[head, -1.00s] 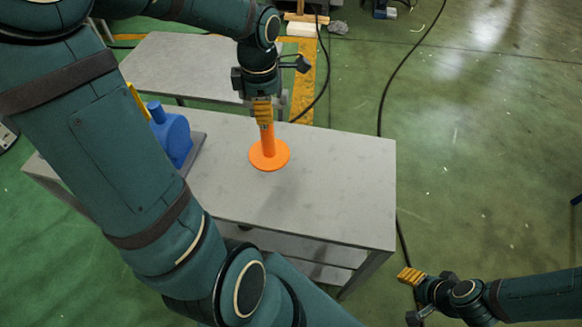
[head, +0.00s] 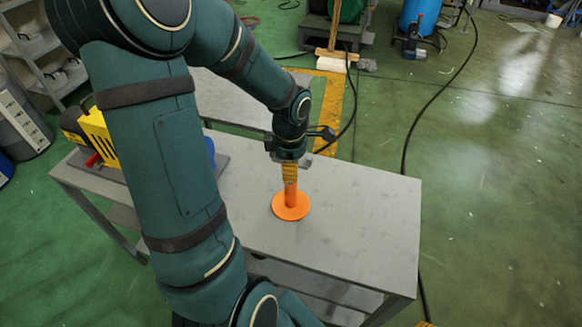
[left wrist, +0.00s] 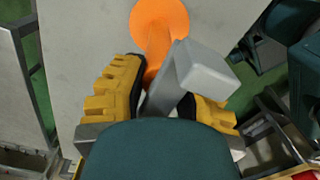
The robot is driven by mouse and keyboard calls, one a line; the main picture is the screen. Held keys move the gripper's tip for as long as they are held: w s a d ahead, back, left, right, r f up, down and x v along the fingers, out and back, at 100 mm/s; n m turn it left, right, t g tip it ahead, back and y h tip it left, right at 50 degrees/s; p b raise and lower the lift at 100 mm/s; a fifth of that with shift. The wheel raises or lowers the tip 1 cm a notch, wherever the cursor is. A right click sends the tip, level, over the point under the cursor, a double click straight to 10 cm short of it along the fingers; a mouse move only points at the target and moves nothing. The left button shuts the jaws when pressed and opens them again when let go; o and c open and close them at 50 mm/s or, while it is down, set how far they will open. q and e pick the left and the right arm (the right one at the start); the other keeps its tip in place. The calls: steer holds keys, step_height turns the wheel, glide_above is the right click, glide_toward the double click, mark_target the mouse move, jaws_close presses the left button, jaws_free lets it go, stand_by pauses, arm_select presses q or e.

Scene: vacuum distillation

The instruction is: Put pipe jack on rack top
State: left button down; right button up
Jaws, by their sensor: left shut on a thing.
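The pipe jack (head: 291,207) has an orange round base and an orange stem. It stands upright over the grey rack top (head: 350,235), with its base at or very close to the surface; I cannot tell whether it touches. My left gripper (head: 289,172) comes down from above and is shut on its stem. In the left wrist view, the yellow fingers (left wrist: 160,98) sit either side of the jack, whose orange base (left wrist: 160,22) and grey upper part (left wrist: 207,72) show. Only a yellow sliver of my right gripper (head: 425,324) shows at the bottom edge.
A yellow and blue machine (head: 97,135) sits at the rack's left end, partly hidden by my left arm. Another grey table (head: 235,103) stands behind. The rack top right of the jack is clear. A black cable (head: 420,115) runs along the green floor.

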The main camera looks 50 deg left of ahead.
arm_select(q)
steer(key=shift+r, duration=0.1)
steer(key=c, duration=0.7)
jaws_free()
steer(key=shift+c, duration=0.2)
steer(key=shift+r, duration=0.2)
step_height(320, 180, up, 12)
steer(key=shift+s+f+p, duration=0.1)
steer(key=shift+f+p, duration=0.1)
steer(key=shift+p, duration=1.05)
steer(key=shift+s, duration=0.1)
